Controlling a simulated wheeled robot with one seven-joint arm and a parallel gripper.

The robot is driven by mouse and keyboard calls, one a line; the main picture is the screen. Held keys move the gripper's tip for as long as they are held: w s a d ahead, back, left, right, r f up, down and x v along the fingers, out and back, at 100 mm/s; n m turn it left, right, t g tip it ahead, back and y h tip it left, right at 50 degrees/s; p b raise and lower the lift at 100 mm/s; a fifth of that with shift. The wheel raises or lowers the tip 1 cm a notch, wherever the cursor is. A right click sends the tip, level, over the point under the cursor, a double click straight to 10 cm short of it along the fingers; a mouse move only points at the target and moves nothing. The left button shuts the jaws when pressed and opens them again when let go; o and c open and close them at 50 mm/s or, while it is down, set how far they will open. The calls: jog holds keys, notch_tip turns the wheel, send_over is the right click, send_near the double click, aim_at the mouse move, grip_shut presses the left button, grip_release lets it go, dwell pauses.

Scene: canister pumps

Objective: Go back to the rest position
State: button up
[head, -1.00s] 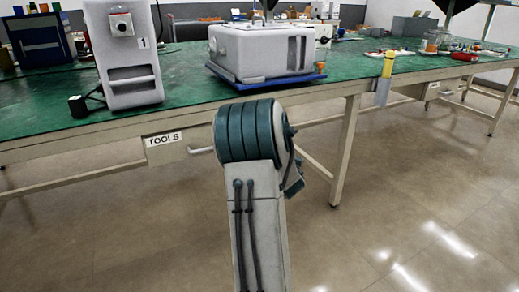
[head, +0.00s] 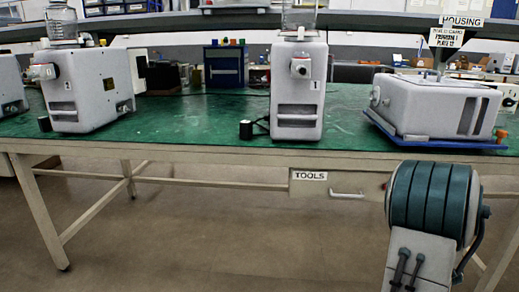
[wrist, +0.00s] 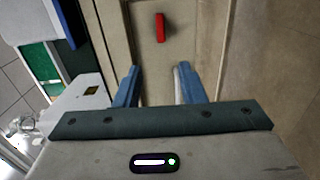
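My gripper (wrist: 158,68) shows in the wrist view. Its two blue fingers stand apart with nothing between them. They point toward a beige surface bearing a small red bar (wrist: 160,27). In the head view only my arm's teal joint and grey link show at lower right, in front of the bench; the gripper itself is hidden there. The pump marked 1 (head: 298,92) stands upright mid-bench, and the pump marked 2 (head: 88,95) stands to its left. A white housing (head: 435,103) lies on a blue tray (head: 436,143) at the right.
The green-topped bench (head: 190,128) spans the view, with a TOOLS drawer (head: 335,186) under its front edge. Another pump (head: 10,85) is cut off at the far left. A dark blue cabinet (head: 225,66) stands behind. The floor (head: 200,240) before the bench is clear.

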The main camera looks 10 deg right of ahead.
jog(key=s+a+r+m+g+p, duration=0.1)
jog(key=a+r+m+g+p, duration=0.2)
jog(key=a+r+m+p, duration=0.55)
jog(key=s+a+r+m+g+p, duration=0.1)
jog(key=a+r+m+g+p, duration=0.15)
jog(key=a+r+p, duration=0.65)
jog(key=s+a+r+m+g+y+p, duration=0.4)
jog(key=s+a+r+g+p, duration=0.5)
jog(key=s+a+r+p, duration=0.9)
jog(key=s+r+p, duration=0.2)
jog(key=s, duration=0.1)
jog(key=shift+s, duration=0.15)
